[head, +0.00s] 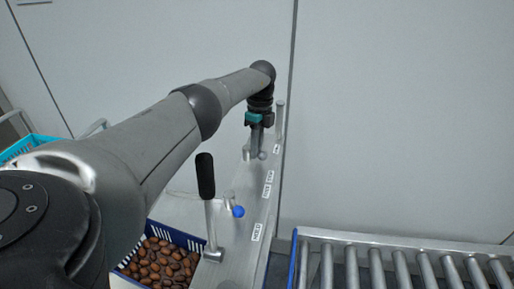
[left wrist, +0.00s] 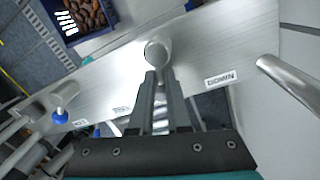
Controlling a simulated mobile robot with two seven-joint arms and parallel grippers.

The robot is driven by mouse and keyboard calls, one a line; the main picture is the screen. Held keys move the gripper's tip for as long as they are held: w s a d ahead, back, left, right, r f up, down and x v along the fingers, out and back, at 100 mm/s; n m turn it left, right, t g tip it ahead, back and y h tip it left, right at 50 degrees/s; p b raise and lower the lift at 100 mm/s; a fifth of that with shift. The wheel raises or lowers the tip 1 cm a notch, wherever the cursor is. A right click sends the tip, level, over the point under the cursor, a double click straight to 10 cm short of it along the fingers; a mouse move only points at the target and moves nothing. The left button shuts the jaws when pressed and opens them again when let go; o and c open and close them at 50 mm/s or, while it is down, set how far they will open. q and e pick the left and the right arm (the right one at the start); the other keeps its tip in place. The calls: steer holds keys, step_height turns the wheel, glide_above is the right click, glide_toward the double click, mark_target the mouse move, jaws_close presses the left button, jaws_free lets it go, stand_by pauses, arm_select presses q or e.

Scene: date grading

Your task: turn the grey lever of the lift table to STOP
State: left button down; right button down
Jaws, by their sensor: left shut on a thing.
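The grey lever's round metal end (left wrist: 156,52) sits between the fingertips of my left gripper (left wrist: 157,74), in the left wrist view. In the head view my left gripper (head: 257,152) points down at the far end of the metal panel, shut on the lever (head: 263,155). The panel (left wrist: 205,40) carries small white labels. One label reads DOWN (left wrist: 220,79), to the right of the fingers in the wrist view. Another label (left wrist: 122,109) lies to the left and is too small to read surely. My right gripper is not in view.
A black-handled lever (head: 206,178) stands upright on the near panel, beside a blue knob (head: 238,211). A metal post (head: 280,118) rises beyond my gripper. A blue crate of dates (head: 199,239) stands left of the panel. A roller conveyor (head: 400,262) lies at the lower right.

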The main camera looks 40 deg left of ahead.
arm_select(q)
steer(key=shift+d, duration=0.2)
steer(key=m+p, duration=0.2)
steer(key=shift+s+r+p, duration=0.1)
steer(key=shift+s+p, duration=0.2)
steer(key=m+p, duration=0.2)
steer(key=m, duration=0.1)
steer(key=shift+s, duration=0.4)
steer(key=shift+s+f+m+y, duration=0.1)
steer(key=shift+f+m+y, duration=0.15)
steer(key=shift+m, duration=0.35)
steer(key=c, duration=1)
jaws_free()
steer(key=shift+s, duration=0.1)
steer(key=shift+o, duration=0.5)
steer(key=shift+r, duration=0.1)
steer(key=shift+a+r+p, duration=0.1)
steer(key=shift+p, duration=0.2)
